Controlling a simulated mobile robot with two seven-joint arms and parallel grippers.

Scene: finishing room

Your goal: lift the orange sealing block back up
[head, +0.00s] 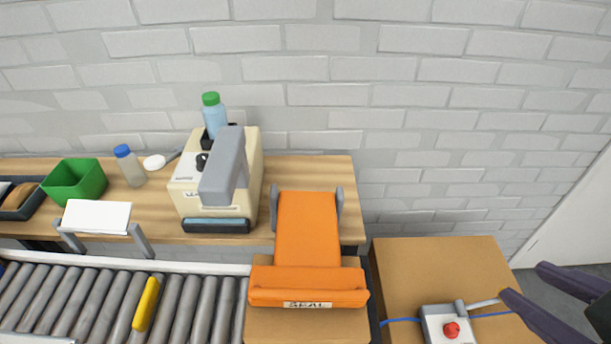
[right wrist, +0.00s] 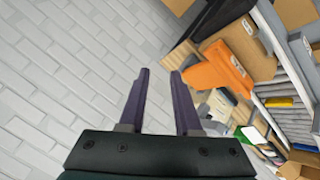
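The orange sealing block (head: 308,285), marked SEAL, is the front end of a wide orange arm (head: 308,225) running back between two grey posts. The block is low, over a brown surface (head: 300,325); whether it touches is unclear. It also shows tilted in the right wrist view (right wrist: 220,68). My right gripper (head: 523,281) is at the right edge of the head view, well right of the block. Its two dark fingers are apart with nothing between them, also seen in the right wrist view (right wrist: 161,72). My left gripper is out of view.
A brown box (head: 440,262) at right carries a white unit with a red button (head: 451,330), a small lever and blue cord. A roller conveyor (head: 190,300) with a yellow item (head: 146,303) lies left. A beige machine (head: 185,190) stands on the wooden bench behind.

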